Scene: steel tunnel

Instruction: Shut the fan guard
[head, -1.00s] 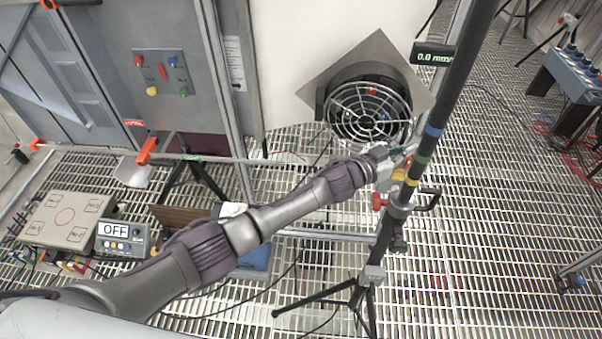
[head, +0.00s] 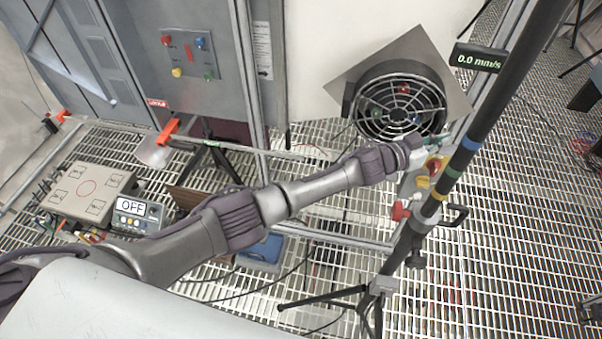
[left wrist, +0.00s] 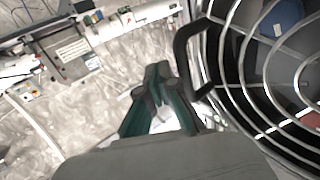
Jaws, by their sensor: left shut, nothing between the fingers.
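The fan guard (head: 400,108) is a round grille of pale wire rings in front of a dark fan, on a tilted square grey plate (head: 432,62). I cannot tell how far it stands from the fan. My left gripper (head: 440,143) is just below and right of the guard, partly hidden by my wrist and close to the black pole. In the left wrist view the guard (left wrist: 262,75) fills the right side. A black handle (left wrist: 186,55) at its edge is just right of my shut, empty teal left gripper (left wrist: 157,72). My right gripper is out of view.
A black tripod pole (head: 480,130) with coloured bands and a small display (head: 478,58) stands right of my gripper. A grey panel with coloured buttons (head: 190,55) is at the back left. A control box reading OFF (head: 137,213) is at the left. The grated floor at right is mostly open.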

